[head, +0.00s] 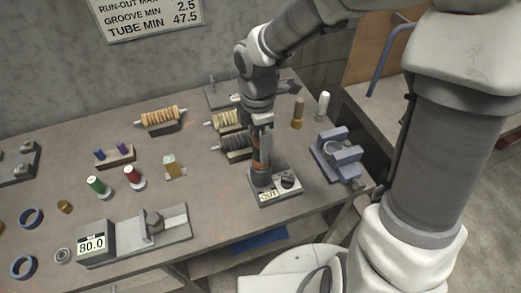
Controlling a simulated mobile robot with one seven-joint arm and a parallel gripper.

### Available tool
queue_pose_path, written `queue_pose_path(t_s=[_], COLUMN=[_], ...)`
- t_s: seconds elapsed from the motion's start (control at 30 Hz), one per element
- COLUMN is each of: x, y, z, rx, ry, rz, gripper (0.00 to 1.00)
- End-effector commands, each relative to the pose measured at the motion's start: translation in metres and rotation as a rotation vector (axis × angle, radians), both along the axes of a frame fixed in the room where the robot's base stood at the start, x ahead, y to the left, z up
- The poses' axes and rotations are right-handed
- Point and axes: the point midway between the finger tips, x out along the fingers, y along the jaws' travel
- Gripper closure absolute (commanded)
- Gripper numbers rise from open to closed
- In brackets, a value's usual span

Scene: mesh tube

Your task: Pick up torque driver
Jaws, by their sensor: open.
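My gripper (262,137) points straight down over the front right part of the workbench. Its jaws are open. An upright orange and dark tool, which looks like the torque driver (261,157), stands directly beneath and partly between the fingers. Its upper part is hidden by my gripper. Its dark lower end stands at the left side of a small grey block with an "OUT" label (269,197). I cannot tell whether the fingers touch it.
A blue clamp-like fixture (337,154) stands to the right, with brown (298,113) and white (322,106) cylinders behind it. Ribbed spools on stands (232,146) are close behind my gripper. A gauge reading 80.0 (97,243) is at front left.

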Motion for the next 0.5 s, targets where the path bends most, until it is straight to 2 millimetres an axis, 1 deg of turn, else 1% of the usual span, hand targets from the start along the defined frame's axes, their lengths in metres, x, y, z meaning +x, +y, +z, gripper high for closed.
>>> queue_pose_path(t_s=[0.13,0.3,0.4,0.5], x=[-0.002,-0.002,-0.002,-0.002], y=[-0.003,-0.006,-0.006,-0.006], z=[-0.015,-0.042,-0.051,-0.053], rx=[-0.001,-0.001,-0.001,0.0], ry=[0.004,0.004,0.002,0.001], rz=[0.002,0.004,0.002,0.002], gripper=[0.14,0.14,0.14,0.14])
